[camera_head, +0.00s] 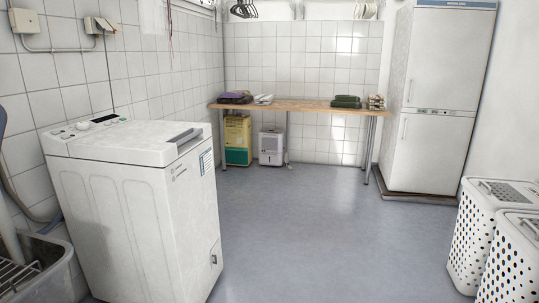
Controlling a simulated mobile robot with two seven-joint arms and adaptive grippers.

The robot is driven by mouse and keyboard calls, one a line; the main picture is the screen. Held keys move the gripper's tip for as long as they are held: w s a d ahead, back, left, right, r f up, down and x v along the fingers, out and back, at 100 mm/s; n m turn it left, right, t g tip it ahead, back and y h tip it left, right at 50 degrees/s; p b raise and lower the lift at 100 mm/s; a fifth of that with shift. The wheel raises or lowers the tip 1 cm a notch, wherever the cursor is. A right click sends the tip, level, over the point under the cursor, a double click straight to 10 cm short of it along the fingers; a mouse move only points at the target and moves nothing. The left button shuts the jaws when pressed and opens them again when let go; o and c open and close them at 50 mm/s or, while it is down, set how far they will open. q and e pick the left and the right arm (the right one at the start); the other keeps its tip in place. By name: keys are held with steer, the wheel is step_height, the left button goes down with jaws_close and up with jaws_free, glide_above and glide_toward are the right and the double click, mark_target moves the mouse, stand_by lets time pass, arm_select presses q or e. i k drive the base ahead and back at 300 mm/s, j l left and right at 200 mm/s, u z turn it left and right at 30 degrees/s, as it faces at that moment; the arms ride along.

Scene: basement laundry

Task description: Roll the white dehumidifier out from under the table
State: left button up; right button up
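The white dehumidifier (272,147) stands upright on the floor under the wooden table (300,106), against the back wall and left of the table's middle. A dark panel shows on its upper front. The table has thin metal legs, and one leg stands just right of the dehumidifier. A yellow and green unit (238,140) stands under the table to its left, with a small gap between them. Neither of my grippers is in view.
A white top-loading washer (140,205) fills the near left. A tall white fridge-freezer (433,100) stands right of the table. White perforated hampers (480,235) stand at the right edge. The grey floor (320,220) between is clear. Folded items lie on the table.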

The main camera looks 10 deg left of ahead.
mark_target(268, 140)
steer(key=i+u, duration=0.2)
steer(key=i, duration=3.15)
steer(key=i+j+z, duration=0.1)
steer(key=i, duration=0.7)
